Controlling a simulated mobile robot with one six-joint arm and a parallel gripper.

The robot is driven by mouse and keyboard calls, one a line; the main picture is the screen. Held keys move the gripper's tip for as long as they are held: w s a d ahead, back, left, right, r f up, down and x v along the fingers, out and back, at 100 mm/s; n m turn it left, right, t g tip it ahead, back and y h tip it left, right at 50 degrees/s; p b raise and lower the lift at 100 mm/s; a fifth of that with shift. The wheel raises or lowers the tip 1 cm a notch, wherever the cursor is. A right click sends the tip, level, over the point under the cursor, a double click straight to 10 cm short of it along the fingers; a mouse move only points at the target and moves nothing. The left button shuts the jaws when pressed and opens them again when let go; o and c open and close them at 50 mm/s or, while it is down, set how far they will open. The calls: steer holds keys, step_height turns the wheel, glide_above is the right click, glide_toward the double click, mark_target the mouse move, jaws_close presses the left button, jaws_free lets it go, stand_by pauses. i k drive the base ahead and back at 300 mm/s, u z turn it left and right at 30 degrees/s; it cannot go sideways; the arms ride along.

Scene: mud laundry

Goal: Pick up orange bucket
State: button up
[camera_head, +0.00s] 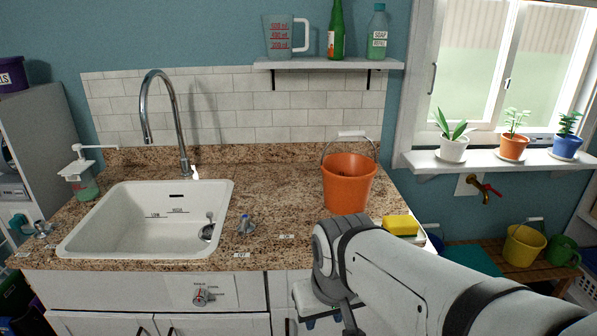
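The orange bucket (347,186) stands upright on the right part of the speckled brown countertop (285,180). Its thin wire handle is raised above the rim, with a white grip at the top. My arm reaches in from the lower right, and its end is in front of the counter's front edge, below and nearer than the bucket. My gripper (328,312) shows only partly at the bottom of the picture, apart from the bucket. Its fingertips are not clearly seen, so I cannot tell whether it is open or shut.
A yellow sponge (400,225) lies right of the bucket's base. A white sink (130,228) with a tall faucet (165,115) is to the left. A shelf (330,64) holding a measuring jug and two bottles hangs above.

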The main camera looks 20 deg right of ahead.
mark_target(348, 170)
steer(key=i, duration=0.85)
steer(key=u, duration=0.05)
